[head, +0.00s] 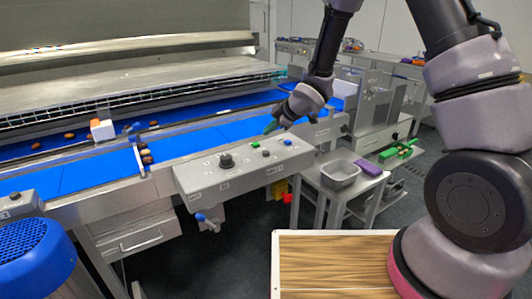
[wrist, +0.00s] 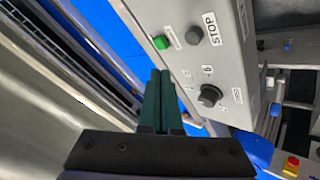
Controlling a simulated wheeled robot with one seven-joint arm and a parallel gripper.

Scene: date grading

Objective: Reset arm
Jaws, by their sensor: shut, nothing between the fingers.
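The panel also shows in the wrist view (wrist: 222,72), with a green button (wrist: 161,42), a dark button (wrist: 194,36) beside a STOP label, and a black knob (wrist: 209,95). The fingers overlap the panel's edge in that view; I cannot tell whether they touch it. My arm reaches in from the right of the head view.
Blue conveyor belts (head: 95,172) run behind the panel, with several brown dates (head: 70,135) and a white block (head: 102,130). A grey bin (head: 339,174) and a purple block (head: 369,167) stand on a side table. A wooden-topped surface (head: 330,262) is in front.

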